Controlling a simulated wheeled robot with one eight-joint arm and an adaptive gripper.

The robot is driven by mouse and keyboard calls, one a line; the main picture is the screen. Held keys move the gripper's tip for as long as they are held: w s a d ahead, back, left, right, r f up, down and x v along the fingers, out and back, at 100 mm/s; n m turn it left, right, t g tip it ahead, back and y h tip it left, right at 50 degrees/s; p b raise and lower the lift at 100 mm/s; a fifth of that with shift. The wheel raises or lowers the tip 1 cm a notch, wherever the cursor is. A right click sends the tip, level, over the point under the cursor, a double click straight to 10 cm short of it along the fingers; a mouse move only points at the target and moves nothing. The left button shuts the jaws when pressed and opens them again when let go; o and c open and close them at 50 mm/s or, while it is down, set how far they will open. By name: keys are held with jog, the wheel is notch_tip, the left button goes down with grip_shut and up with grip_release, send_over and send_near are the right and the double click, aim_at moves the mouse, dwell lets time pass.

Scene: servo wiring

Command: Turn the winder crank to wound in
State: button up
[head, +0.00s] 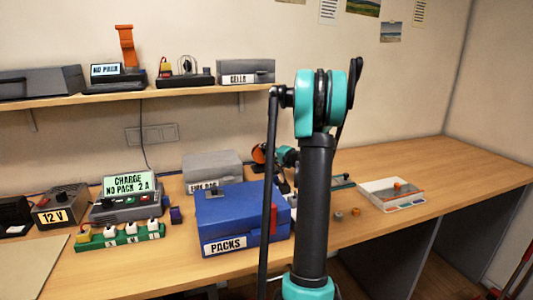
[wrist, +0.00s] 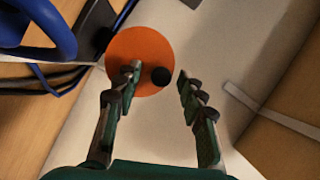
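The winder shows in the wrist view as an orange disc (wrist: 128,48) with a round black crank knob (wrist: 161,77) near its lower right edge. My gripper (wrist: 159,72) is open, its two fingers apart on either side of the knob. The left fingertip overlaps the disc; I cannot tell whether either finger touches the knob. In the head view the orange winder disc (head: 258,153) is partly visible behind the blue PACKS box, beside the teal end of my arm. My arm hides much of that area.
A blue ring (wrist: 45,28) and dark cables (wrist: 40,78) lie left of the disc in the wrist view. The blue PACKS box (head: 240,218) and a grey box (head: 212,170) stand close by. A shallow tray (head: 392,195) sits right; the bench beyond is clear.

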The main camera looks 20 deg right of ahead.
jog(key=v, duration=1.2)
jog(key=shift+s+d, duration=0.1)
dwell(0.4)
